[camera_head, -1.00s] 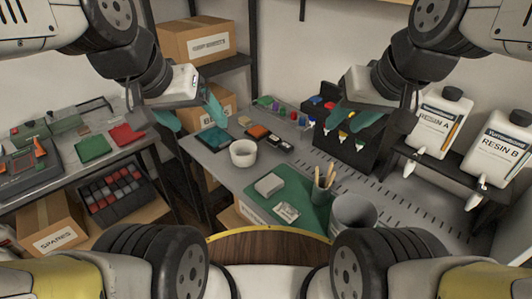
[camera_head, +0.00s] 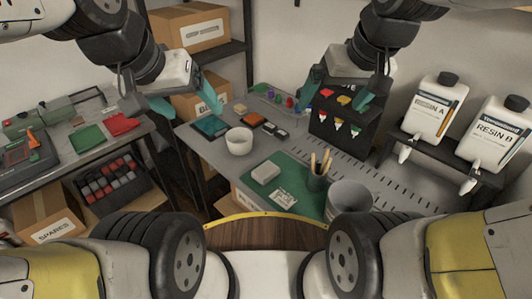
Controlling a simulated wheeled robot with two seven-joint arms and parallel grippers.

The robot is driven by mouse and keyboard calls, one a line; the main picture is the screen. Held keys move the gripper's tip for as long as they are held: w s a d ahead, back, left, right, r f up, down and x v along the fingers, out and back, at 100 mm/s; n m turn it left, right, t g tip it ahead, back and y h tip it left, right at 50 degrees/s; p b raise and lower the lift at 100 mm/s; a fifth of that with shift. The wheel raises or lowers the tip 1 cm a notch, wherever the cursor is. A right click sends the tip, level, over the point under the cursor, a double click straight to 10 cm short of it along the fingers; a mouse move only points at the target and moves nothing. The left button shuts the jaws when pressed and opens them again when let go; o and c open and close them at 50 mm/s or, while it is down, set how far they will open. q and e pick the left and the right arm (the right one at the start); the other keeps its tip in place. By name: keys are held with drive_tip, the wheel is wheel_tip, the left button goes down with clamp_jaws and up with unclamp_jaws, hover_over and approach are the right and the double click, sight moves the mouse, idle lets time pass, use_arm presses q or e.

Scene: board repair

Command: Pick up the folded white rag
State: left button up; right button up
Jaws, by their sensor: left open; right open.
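The folded white rag (camera_head: 265,172) appears as a small pale, rounded block lying flat on the green mat (camera_head: 310,205), near the mat's left part. My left gripper (camera_head: 188,112) hangs with its teal fingers apart and empty, up and to the left of the rag. My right gripper (camera_head: 334,112) also has its teal fingers apart and empty, up and to the right of the rag, in front of the dark bin rack in the picture. Neither gripper touches the rag.
A white bowl (camera_head: 239,141) stands behind the rag. A pencil cup (camera_head: 317,181) and a grey bucket (camera_head: 349,200) stand to its right. A white printed packet (camera_head: 283,198) lies in front. Resin jugs (camera_head: 436,108) stand on a rack at right.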

drive_tip(key=w+a+f+n+g, duration=0.2)
drive_tip(key=w+a+f, duration=0.1)
drive_tip(key=w+f, duration=0.3)
drive_tip(key=n+g+h, duration=0.2)
drive_tip(key=n+g, duration=0.1)
drive_tip(key=n, duration=0.2)
hover_over(264, 169)
wheel_tip(264, 169, down, 23)
drive_tip(key=shift+w+r, duration=0.15)
drive_tip(key=shift+a+f, duration=0.15)
drive_tip(key=shift+f, duration=0.2)
drive_tip(key=f, duration=0.7)
drive_tip(key=shift+d+f, duration=0.2)
drive_tip(key=shift+f, duration=0.1)
drive_tip(key=c, duration=1.3)
